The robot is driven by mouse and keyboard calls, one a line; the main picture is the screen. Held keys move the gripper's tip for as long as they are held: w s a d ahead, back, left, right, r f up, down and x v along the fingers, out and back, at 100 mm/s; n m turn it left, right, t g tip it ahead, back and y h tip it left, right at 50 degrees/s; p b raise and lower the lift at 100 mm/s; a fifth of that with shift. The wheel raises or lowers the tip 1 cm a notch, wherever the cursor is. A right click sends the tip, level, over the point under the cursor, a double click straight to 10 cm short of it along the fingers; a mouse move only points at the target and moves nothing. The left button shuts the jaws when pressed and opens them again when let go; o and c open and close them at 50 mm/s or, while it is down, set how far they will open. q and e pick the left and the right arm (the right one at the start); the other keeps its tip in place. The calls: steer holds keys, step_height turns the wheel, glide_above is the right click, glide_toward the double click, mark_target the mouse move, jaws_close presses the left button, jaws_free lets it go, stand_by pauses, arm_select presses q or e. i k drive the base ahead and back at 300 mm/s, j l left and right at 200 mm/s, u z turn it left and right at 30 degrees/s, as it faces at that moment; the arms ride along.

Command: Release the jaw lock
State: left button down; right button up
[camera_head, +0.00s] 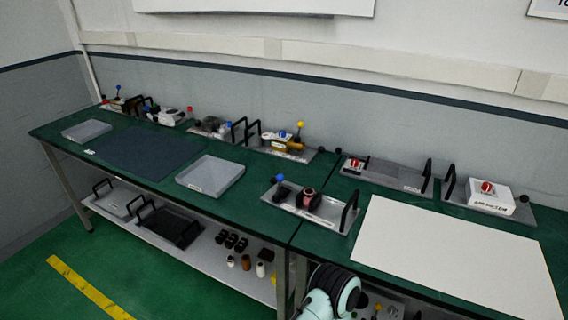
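I cannot tell for sure which fixture carries the jaw lock. A grey fixture tray (310,207) with black handles stands at the front of the green workbench, holding black and dark red round parts and a blue knob (278,178). Behind it is a fixture with a yellow clamp-like body (284,144) and a yellow ball knob (300,125). To the right, a base plate (398,177) carries a small part with a red knob (355,163), and a white box (490,198) has a red knob on top. Neither gripper is in view; only a pale arm link of mine shows at the bottom.
More fixtures with knobs (170,117) line the back left. A dark mat (150,152), an empty grey tray (211,175) and a white board (455,258) lie on the benches. A lower shelf (200,250) holds trays and small parts.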

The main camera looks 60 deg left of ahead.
mark_target(279, 178)
steer(key=k+j+z, duration=0.4)
steer(key=k+j, duration=0.6)
steer(key=k, duration=0.15)
steer(key=k+j, duration=0.35)
steer(key=k, duration=0.15)
